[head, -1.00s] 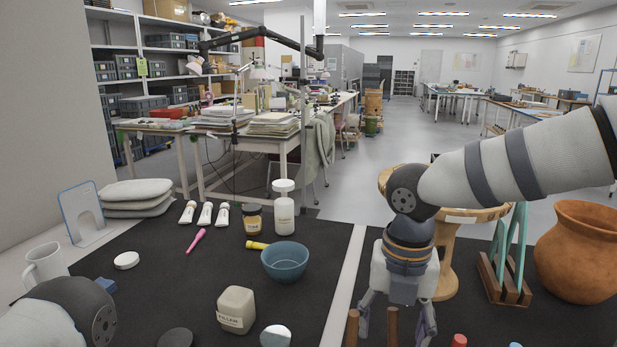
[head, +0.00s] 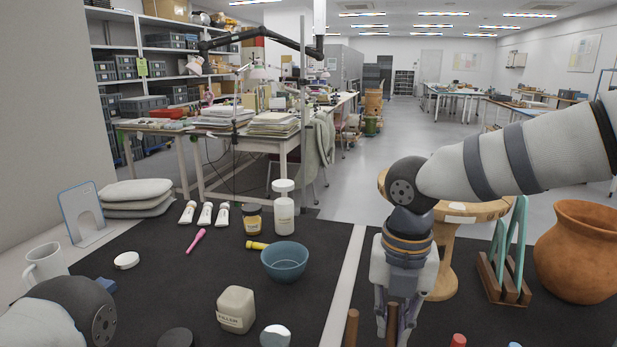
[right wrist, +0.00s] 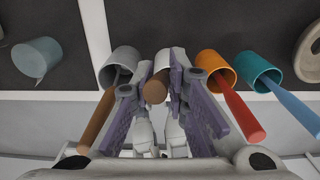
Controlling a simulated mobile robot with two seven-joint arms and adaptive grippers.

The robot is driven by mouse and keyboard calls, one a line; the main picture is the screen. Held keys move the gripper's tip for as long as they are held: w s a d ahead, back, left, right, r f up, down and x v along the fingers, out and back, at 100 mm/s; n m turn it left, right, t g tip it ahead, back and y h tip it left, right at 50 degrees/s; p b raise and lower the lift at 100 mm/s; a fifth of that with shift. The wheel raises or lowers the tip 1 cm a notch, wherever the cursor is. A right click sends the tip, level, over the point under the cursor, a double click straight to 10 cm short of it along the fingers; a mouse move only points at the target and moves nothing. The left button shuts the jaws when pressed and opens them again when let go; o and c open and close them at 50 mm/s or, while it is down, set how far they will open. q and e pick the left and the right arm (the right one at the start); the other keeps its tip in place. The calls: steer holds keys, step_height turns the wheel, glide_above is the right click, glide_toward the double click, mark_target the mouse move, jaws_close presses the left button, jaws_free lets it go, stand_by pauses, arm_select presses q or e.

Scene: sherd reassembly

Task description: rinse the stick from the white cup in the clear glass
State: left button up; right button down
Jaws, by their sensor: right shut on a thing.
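My right gripper (head: 392,328) points down in the head view, its fingers closed around a brown stick (head: 391,314). In the right wrist view the fingers (right wrist: 157,92) are on both sides of this stick (right wrist: 155,91), its round end facing the camera. A pale cup (right wrist: 163,56) shows behind it, mostly hidden by the fingers. I cannot tell whether the stick is still inside it. A clear, bluish glass (right wrist: 38,58) stands at the far left of the right wrist view. My left gripper is out of view.
A grey cup (right wrist: 122,63) with another brown stick (right wrist: 98,122) is close left of the gripper. An orange cup (right wrist: 215,68) with a red stick and a teal cup (right wrist: 259,70) with a blue stick are to the right. A blue bowl (head: 284,262) and filler bottle (head: 236,310) are left.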

step_height(320, 180, up, 9)
steer(key=w, duration=0.2)
steer(key=shift+w+r+p, duration=0.15)
steer(key=shift+w+p, duration=0.15)
steer(key=shift+p, duration=0.1)
stand_by(0.5)
